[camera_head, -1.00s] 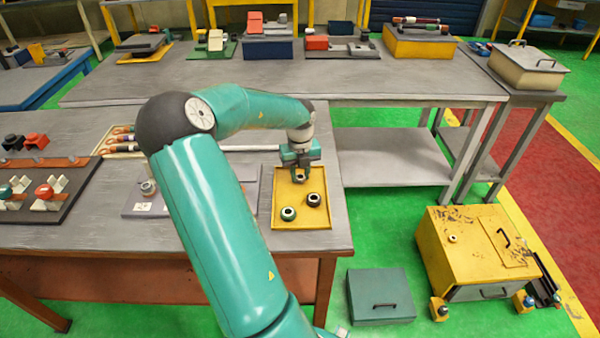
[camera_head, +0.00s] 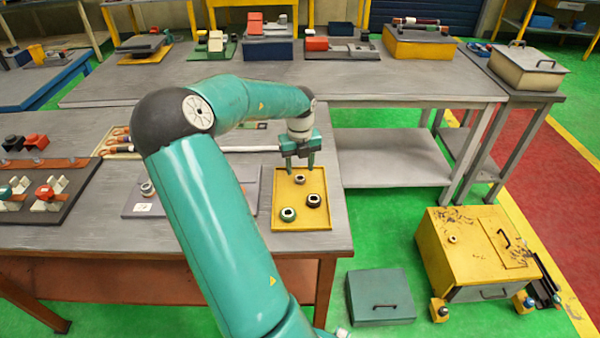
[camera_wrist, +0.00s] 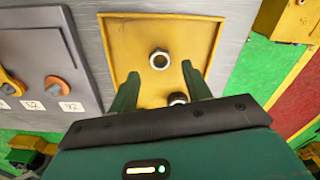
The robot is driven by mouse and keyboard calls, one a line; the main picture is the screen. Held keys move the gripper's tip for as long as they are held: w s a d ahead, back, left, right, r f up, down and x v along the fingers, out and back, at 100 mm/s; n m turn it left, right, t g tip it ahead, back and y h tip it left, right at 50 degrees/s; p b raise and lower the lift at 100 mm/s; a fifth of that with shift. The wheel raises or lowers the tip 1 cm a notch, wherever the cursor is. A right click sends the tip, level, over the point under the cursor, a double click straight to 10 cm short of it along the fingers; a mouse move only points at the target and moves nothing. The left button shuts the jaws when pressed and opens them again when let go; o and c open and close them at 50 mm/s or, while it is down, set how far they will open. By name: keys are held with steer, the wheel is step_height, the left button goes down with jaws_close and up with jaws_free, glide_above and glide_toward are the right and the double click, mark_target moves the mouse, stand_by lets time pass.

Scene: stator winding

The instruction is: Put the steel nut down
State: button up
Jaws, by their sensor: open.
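The steel nut (camera_head: 300,179) lies on the yellow tray (camera_head: 280,190), near its far edge. In the wrist view the steel nut (camera_wrist: 160,60) shows as a silver ring on the yellow surface, framed between my two fingers and touching neither. My gripper (camera_head: 300,168) is open and empty, raised above the nut. A dark ring-shaped part (camera_head: 314,200) and another with a greenish rim (camera_head: 288,214) lie nearer on the same tray.
The tray sits at the right end of the grey workbench (camera_head: 335,215). A dark board with red and white parts (camera_head: 40,195) is farther left.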

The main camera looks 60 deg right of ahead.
step_height(320, 180, up, 8)
steer(key=shift+r, duration=0.2)
steer(key=w+a+r+n+t+y, duration=0.15)
steer(key=w+a+n, duration=0.35)
steer(key=a+n, duration=0.6)
steer(key=w+a+r+n+t+y, duration=0.1)
steer(key=w+a+r+n, duration=0.3)
steer(key=a+n, duration=0.75)
steer(key=s+a+r+n+t+h, duration=0.1)
steer(key=s+a+n, duration=0.1)
steer(key=a+n, duration=0.9)
steer(key=s+a+r+n+t+h, duration=0.1)
steer(key=s+a+r+n+t, duration=0.1)
steer(key=a+n, duration=1)
steer(key=s+a, duration=0.1)
steer(key=a, duration=0.3)
steer(key=shift+s+r, duration=0.25)
